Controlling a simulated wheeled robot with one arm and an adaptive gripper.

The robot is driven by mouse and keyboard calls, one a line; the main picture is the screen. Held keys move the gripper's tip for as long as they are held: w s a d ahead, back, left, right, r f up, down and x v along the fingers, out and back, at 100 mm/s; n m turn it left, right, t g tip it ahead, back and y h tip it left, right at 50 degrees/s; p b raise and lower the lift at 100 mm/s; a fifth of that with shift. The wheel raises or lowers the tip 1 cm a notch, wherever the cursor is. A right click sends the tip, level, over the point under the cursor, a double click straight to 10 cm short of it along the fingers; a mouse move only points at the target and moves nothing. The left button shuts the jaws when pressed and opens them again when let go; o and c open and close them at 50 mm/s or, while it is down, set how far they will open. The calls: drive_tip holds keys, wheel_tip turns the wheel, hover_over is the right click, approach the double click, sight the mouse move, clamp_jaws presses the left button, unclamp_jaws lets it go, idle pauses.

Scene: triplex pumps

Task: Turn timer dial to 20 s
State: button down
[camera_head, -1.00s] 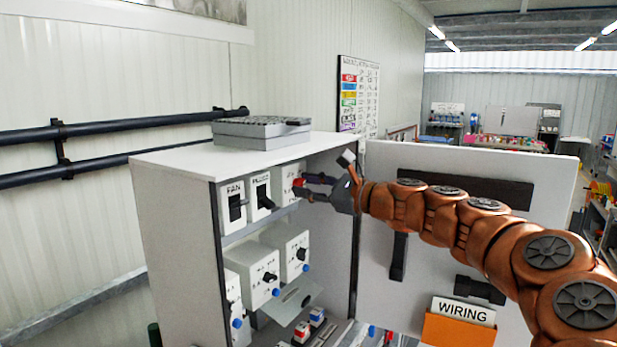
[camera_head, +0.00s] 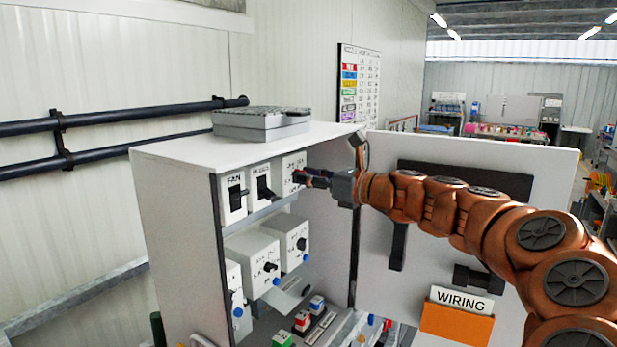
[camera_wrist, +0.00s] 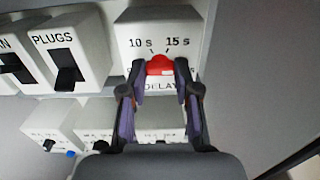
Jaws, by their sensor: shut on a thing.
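The timer box (camera_wrist: 191,22) has a red dial (camera_wrist: 159,65) on its front, with "10 s" and "15 s" printed above it and a partly covered word, "DELAY", below. My gripper (camera_wrist: 161,69) is shut on the red dial, one finger on each side of it. Any 20 s mark is hidden or not readable here. In the head view the timer box (camera_head: 291,163) is the rightmost in the cabinet's top row, and my gripper (camera_head: 303,179) reaches its front from the right. The dial itself is hidden there by the fingers.
The PLUGS switch box (camera_head: 264,176) and FAN switch box (camera_head: 232,203) stand left of the timer. Boxes with black knobs (camera_head: 270,267) sit on the shelf below. The open cabinet door (camera_head: 440,240) is behind my arm, with an orange WIRING holder (camera_head: 456,325).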

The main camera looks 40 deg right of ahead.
idle(0.3)
drive_tip(key=c, duration=0.8)
unclamp_jaws()
drive_tip(key=shift+c, duration=0.2)
drive_tip(key=v, duration=1.2)
drive_tip(key=shift+d, duration=0.1)
